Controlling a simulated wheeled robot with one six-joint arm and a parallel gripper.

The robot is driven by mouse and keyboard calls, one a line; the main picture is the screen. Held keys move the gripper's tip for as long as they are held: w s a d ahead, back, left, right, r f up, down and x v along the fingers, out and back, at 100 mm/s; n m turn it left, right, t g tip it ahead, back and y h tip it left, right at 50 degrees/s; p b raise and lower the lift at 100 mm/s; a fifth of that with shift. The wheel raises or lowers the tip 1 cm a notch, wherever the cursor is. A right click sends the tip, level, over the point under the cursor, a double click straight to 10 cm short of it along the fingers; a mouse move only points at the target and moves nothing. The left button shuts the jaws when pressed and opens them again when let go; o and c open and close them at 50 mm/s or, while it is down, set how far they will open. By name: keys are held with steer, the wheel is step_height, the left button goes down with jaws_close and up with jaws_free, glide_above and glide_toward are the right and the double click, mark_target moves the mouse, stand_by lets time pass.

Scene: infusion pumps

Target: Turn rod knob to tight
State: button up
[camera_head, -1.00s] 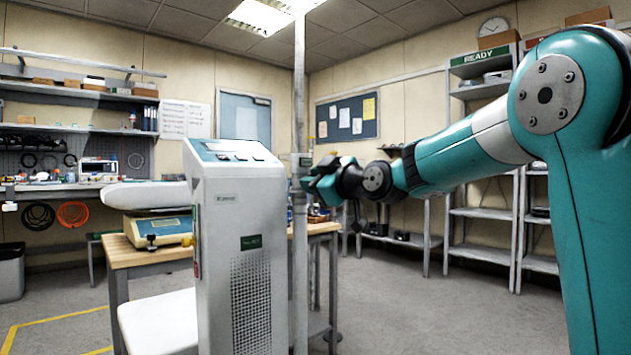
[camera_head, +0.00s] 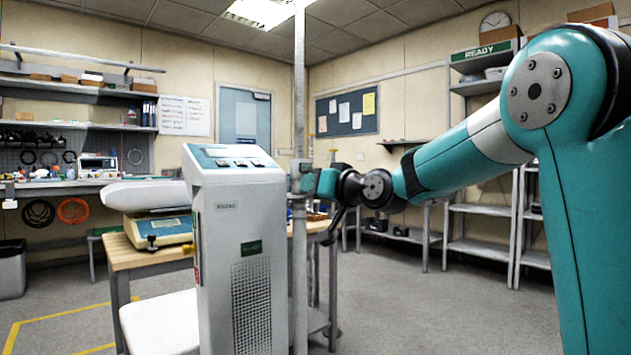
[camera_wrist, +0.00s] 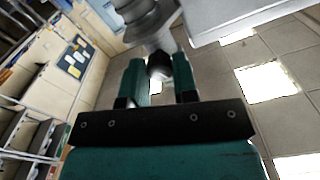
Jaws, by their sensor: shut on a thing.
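The upright grey metal rod (camera_head: 299,100) rises beside the white pump cabinet (camera_head: 236,240). My gripper (camera_head: 305,180) is at the rod, just right of the cabinet's top, and the knob cannot be made out there. In the wrist view, the dark, round rod knob (camera_wrist: 160,66) sits between the two teal fingers of my gripper (camera_wrist: 160,72), which are shut on it. The pale clamp body and rod (camera_wrist: 147,18) show just beyond the knob. The contact faces are partly hidden, and how tight the knob is cannot be seen.
A wooden-topped bench (camera_head: 150,252) with a yellow-and-blue device (camera_head: 160,230) stands behind the cabinet at left. Grey shelves (camera_head: 480,225) stand at the back right. The floor (camera_head: 420,305) between the rod and my arm is open.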

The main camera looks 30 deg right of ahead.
steer(key=shift+m+p, duration=1)
steer(key=shift+m, duration=1.1)
steer(key=o, duration=0.9)
steer(key=shift+o, duration=0.2)
steer(key=s+d, duration=0.3)
steer(key=s, duration=1.4)
steer(key=shift+d, duration=0.2)
